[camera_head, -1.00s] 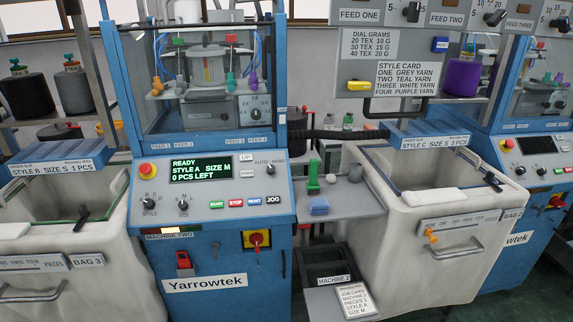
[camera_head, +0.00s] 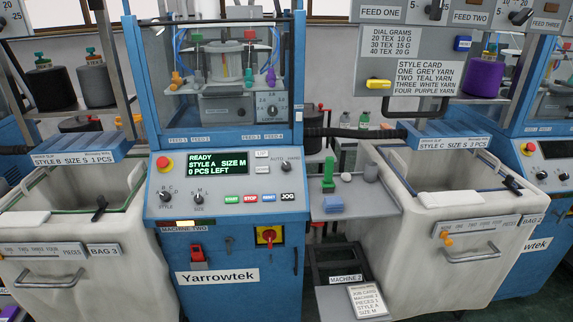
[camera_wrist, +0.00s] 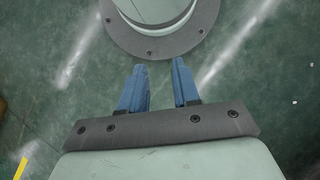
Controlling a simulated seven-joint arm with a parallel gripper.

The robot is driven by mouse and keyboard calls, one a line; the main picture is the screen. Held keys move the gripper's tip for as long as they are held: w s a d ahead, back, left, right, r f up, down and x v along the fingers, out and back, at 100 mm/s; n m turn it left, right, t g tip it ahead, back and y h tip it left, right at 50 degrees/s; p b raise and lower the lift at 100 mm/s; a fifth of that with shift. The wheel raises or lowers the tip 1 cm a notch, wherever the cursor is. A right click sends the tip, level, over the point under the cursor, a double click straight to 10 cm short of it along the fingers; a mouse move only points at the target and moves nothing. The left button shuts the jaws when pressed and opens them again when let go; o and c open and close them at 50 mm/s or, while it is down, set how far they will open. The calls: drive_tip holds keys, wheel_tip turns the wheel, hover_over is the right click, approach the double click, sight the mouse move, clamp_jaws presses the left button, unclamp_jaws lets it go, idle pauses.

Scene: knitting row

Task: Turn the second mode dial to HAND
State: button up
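The mode dial (camera_head: 284,168) of machine two is a small dark knob on the sloped control panel (camera_head: 226,207), below the words AUTO and HAND. Its pointer is too small to read. The green display (camera_head: 216,164) beside it reads READY, STYLE A, SIZE M, 0 PCS LEFT. My gripper (camera_wrist: 160,72) shows only in the wrist view, with its two blue fingers apart and nothing between them. It faces the green floor and a grey round bolted base, away from the dial.
A red stop button (camera_head: 164,162) and STYLE and SIZE knobs share the panel. A grey shelf (camera_head: 372,207) with small items juts out at its right. White bag bins (camera_head: 80,255) stand on both sides. Another blue machine (camera_head: 545,160) is at the far right.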

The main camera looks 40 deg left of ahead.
drive_tip(key=o, duration=0.4)
drive_tip(key=shift+n+t, duration=0.4)
drive_tip(key=shift+t, duration=0.2)
drive_tip(key=w+a, duration=0.1)
drive_tip(key=w, duration=0.2)
drive_tip(key=w+a+r, duration=0.1)
drive_tip(key=w+a, duration=0.1)
drive_tip(key=w, duration=0.1)
drive_tip(key=w+a+r, duration=0.1)
drive_tip(key=w, duration=0.2)
drive_tip(key=shift+w+a, duration=0.2)
drive_tip(key=shift+a, duration=0.1)
drive_tip(key=shift+o, duration=0.3)
drive_tip(key=w+a+r+n+t, duration=0.1)
drive_tip(key=w+a+r, duration=0.3)
drive_tip(key=w+a, duration=0.4)
drive_tip(key=shift+w+r, duration=0.4)
drive_tip(key=shift+w, duration=0.3)
drive_tip(key=n+t+y, duration=0.4)
drive_tip(key=n+t, duration=0.1)
drive_tip(key=t, duration=0.2)
approach(286, 165)
drive_tip(key=x, duration=0.8)
drive_tip(key=shift+w+a+f, duration=0.1)
drive_tip(key=shift+w+f, duration=0.05)
drive_tip(key=shift+f, duration=0.2)
drive_tip(key=shift+c, duration=0.3)
